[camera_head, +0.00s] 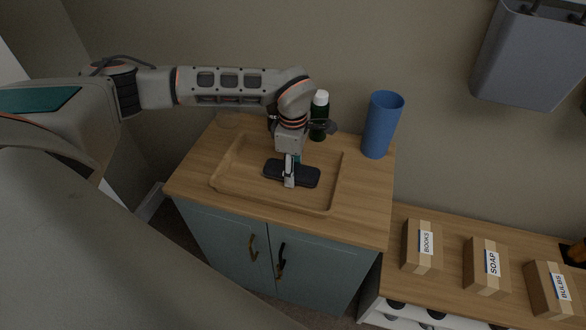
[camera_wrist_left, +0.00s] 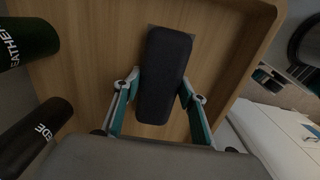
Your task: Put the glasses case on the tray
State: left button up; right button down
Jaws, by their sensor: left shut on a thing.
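The dark glasses case (camera_head: 306,176) is over the wooden tray (camera_head: 333,199) on top of the cabinet. My left gripper (camera_head: 290,178) reaches down from above and is shut across the middle of the case. In the left wrist view the case (camera_wrist_left: 165,75) lies between the two teal-sided fingers (camera_wrist_left: 160,90), with the wooden tray floor (camera_wrist_left: 95,75) behind it. I cannot tell whether the case touches the tray floor. My right gripper is in neither view.
A dark green bottle with a white cap (camera_head: 319,115) and a blue cylinder (camera_head: 382,124) stand behind the tray. Boxes labelled BOOKS (camera_head: 421,246), SOAP (camera_head: 486,265) and BULBS (camera_head: 549,289) stand on a lower surface at right. A grey bin (camera_head: 526,58) hangs above.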

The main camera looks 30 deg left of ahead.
pick_arm(q)
jog(key=o, duration=1.1)
jog(key=shift+f, duration=0.1)
jog(key=shift+o, duration=0.2)
jog(key=shift+r, duration=0.5)
notch_tip(320, 180, up, 11)
jog(key=shift+r, duration=0.15)
